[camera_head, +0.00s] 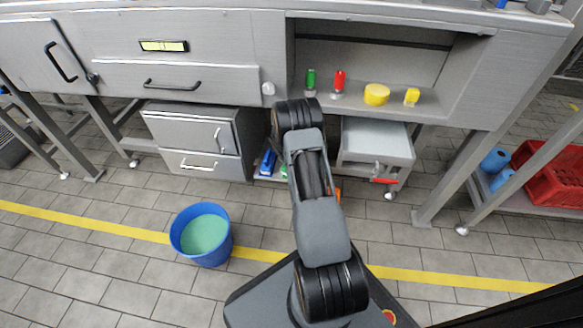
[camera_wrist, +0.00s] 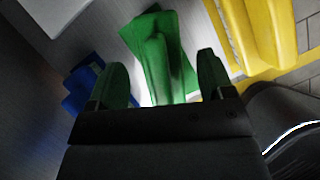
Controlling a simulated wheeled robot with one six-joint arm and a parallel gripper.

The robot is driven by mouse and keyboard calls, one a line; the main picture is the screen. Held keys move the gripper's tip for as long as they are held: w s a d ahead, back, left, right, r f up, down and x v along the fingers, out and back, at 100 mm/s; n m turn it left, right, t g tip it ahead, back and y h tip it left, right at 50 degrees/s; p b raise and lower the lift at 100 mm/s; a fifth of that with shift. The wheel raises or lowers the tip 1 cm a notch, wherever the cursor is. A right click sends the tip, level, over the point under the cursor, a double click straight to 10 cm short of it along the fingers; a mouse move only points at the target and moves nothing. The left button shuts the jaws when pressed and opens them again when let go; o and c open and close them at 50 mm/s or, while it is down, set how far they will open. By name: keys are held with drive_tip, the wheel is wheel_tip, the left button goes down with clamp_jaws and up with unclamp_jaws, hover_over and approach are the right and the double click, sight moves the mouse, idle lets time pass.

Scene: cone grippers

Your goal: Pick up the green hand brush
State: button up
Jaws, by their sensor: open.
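The green hand brush (camera_wrist: 158,60) is in the upper middle of the wrist view, its long raised part pointing down towards me between the fingers. My gripper (camera_wrist: 163,75) is open, with one finger on each side of the brush's near end. I cannot tell whether either finger touches it. The near end of the brush is partly hidden behind the gripper body.
A blue object (camera_wrist: 84,82) lies left of the brush, and a yellow one (camera_wrist: 262,35) lies to its right. A drawer cabinet (camera_head: 193,140) and a wheeled steel cart (camera_head: 376,142) flank my arm. A blue bucket (camera_head: 181,236) stands on the floor at left.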

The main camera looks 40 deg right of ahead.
drive_tip(key=shift+x, duration=0.85)
drive_tip(key=shift+r, duration=0.1)
drive_tip(key=c, duration=1.1)
drive_tip(key=shift+r, duration=0.6)
wheel_tip(320, 180, up, 2)
drive_tip(key=shift+r+p, duration=0.2)
drive_tip(key=shift+p, duration=0.7)
drive_tip(key=s+a+r+p, duration=0.1)
drive_tip(key=s+a+r, duration=0.1)
drive_tip(key=s+r, duration=0.1)
drive_tip(key=s+a+r+p, duration=0.1)
drive_tip(key=s+a+r, duration=0.1)
drive_tip(key=s, duration=0.3)
drive_tip(key=s+a+r+p, duration=0.2)
drive_tip(key=s+r, duration=0.2)
drive_tip(key=shift+s+a+r, duration=0.15)
drive_tip(key=shift+s+r, duration=0.1)
drive_tip(key=shift+s, duration=0.05)
